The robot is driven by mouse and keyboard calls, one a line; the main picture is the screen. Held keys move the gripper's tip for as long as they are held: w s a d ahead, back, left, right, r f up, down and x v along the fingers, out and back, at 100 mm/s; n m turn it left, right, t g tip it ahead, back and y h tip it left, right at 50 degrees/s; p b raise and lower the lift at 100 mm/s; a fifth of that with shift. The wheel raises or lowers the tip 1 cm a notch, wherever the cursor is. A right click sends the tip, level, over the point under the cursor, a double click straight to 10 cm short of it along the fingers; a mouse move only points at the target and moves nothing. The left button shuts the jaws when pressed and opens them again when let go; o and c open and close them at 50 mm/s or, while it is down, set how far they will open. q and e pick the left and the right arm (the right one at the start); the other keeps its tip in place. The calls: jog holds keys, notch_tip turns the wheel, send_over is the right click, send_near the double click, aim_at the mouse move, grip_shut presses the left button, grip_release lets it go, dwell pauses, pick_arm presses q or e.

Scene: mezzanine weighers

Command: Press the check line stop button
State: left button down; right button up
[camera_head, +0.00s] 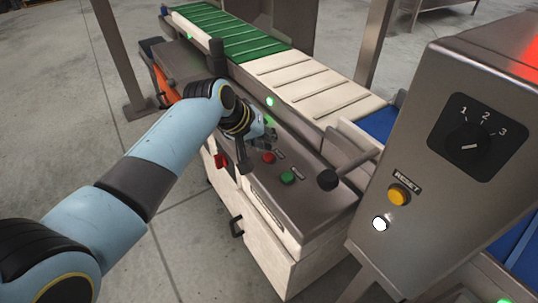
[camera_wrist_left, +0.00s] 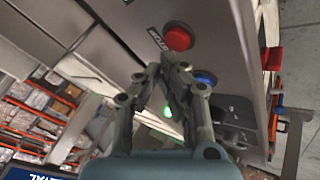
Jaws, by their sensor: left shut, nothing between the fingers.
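The red stop button (camera_head: 268,157) sits on the grey top panel of the check line, beside a small label. It shows large in the left wrist view (camera_wrist_left: 178,38), with a dark label next to it. My left gripper (camera_head: 269,140) is shut and empty, just beyond the red button on the panel in the head view. In the left wrist view, its closed fingertips (camera_wrist_left: 172,58) are a little below the red button in the picture, and a gap shows between them. My right gripper is not in view.
A blue button (camera_wrist_left: 206,78) is close to the fingers. A steel box with a yellow reset button (camera_head: 398,195) and dial (camera_head: 468,146) stands at right.

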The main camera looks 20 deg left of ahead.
pick_arm(q)
jog(key=shift+f, duration=0.15)
jog(key=shift+f, duration=0.25)
jog(key=shift+f, duration=0.5)
dwell(0.8)
jog(key=shift+r, duration=0.1)
jog(key=shift+r+p, duration=0.8)
jog(key=shift+p, duration=0.1)
jog(key=shift+r, duration=0.1)
notch_tip(320, 180, up, 5)
jog(key=p, duration=0.5)
